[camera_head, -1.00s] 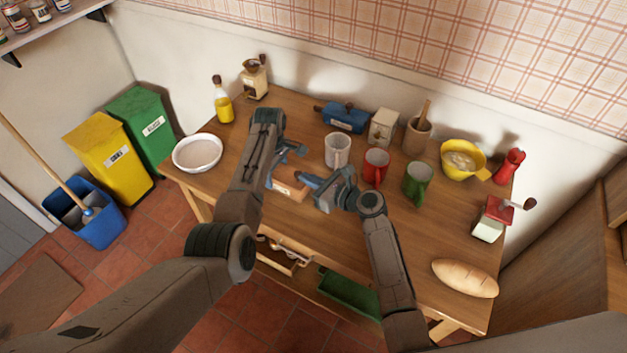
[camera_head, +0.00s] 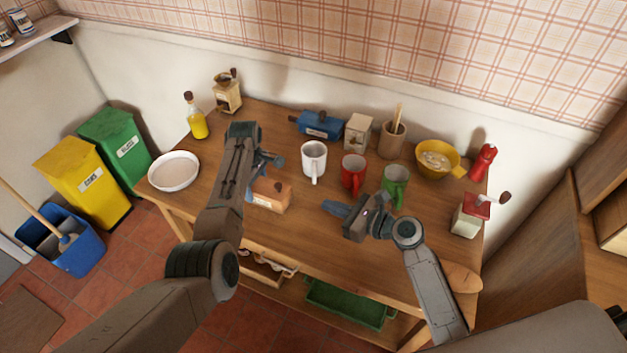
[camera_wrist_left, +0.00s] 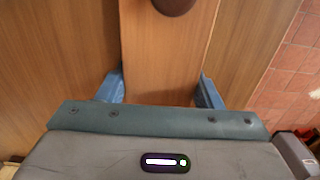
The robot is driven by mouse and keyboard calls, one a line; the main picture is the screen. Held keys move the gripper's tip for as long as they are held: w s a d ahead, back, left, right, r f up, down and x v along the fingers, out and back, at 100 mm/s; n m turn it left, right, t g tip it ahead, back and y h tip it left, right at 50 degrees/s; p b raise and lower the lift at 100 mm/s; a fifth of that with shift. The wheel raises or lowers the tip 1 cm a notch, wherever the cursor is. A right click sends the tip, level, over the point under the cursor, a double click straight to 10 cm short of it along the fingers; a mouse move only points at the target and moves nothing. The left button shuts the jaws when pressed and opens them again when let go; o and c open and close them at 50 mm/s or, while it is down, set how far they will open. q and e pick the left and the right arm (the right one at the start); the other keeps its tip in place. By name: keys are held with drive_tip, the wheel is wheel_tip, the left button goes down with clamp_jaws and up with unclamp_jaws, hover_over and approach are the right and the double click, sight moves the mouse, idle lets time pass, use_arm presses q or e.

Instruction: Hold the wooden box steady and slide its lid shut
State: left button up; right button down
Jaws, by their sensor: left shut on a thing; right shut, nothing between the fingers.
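The wooden box (camera_head: 268,198) stands on the table near its front edge, with a white label on its front. My left gripper (camera_head: 256,178) is shut on the box. In the left wrist view the blue fingers of the left gripper (camera_wrist_left: 161,92) are on both sides of the box (camera_wrist_left: 165,50). A dark round knob (camera_wrist_left: 173,5) shows on the lid at the top of that view; no opening shows in the visible part of the top. The box's far end is cut off there. My right gripper (camera_head: 334,208) is shut and empty, to the right of the box and apart from it.
A white mug (camera_head: 314,157), a red mug (camera_head: 353,172) and a green mug (camera_head: 395,187) stand behind and right of the box. A white bowl (camera_head: 174,171) is at the left. Bare table lies between box and right gripper.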

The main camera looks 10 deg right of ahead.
use_arm(q)
drive_tip(key=o, duration=1.2)
